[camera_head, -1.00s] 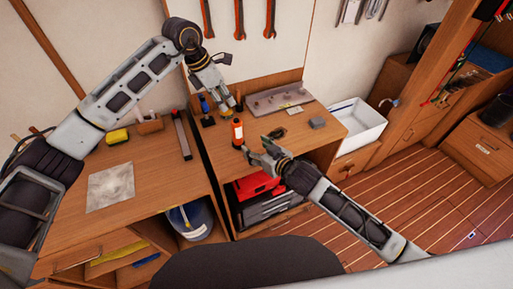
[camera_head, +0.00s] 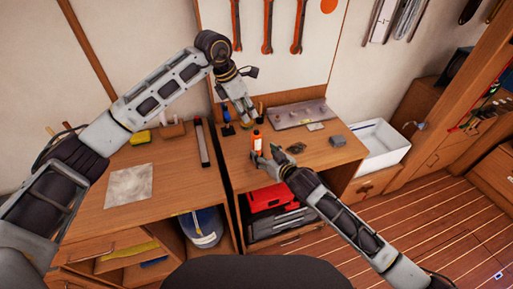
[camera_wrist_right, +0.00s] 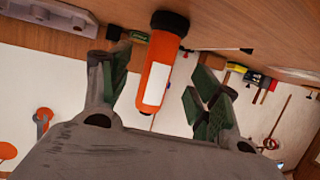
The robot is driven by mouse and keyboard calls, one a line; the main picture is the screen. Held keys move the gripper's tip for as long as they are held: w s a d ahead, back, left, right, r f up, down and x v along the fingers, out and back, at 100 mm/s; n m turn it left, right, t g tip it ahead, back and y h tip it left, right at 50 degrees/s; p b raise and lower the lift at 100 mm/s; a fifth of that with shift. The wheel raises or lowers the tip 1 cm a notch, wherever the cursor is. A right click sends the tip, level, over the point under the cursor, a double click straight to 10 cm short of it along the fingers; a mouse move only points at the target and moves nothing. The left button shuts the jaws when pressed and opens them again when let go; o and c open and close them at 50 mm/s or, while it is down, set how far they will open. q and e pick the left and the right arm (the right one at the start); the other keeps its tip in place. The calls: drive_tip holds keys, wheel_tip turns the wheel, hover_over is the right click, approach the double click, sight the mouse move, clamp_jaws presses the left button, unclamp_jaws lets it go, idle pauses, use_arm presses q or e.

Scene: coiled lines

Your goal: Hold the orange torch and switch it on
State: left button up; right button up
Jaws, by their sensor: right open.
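The orange torch (camera_head: 257,144), with a dark upper end and a pale label, is upright at the front of the right-hand workbench. My right gripper (camera_head: 266,157) is open beside it, on the near side. In the right wrist view the torch (camera_wrist_right: 158,72) lies between the two green-padded fingers of that gripper (camera_wrist_right: 160,92), with gaps visible beside it. Its black end points to the top of that picture. My left gripper (camera_head: 245,112) hangs just above and behind the torch, apart from it. Its finger opening is too small to judge. I cannot make out the switch.
A grey tray (camera_head: 297,115) and a small grey block (camera_head: 337,141) are on the same bench, with a blue-handled tool (camera_head: 227,122) at left. A white basin (camera_head: 384,146) stands to the right. A red toolbox (camera_head: 270,198) sits on the shelf below.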

sight(259, 149)
drive_tip(key=shift+x, duration=3.5)
drive_tip(key=c, duration=1.2)
use_arm(q)
clamp_jaws()
use_arm(e)
drive_tip(key=shift+c, duration=0.3)
use_arm(q)
drive_tip(key=shift+a, duration=0.1)
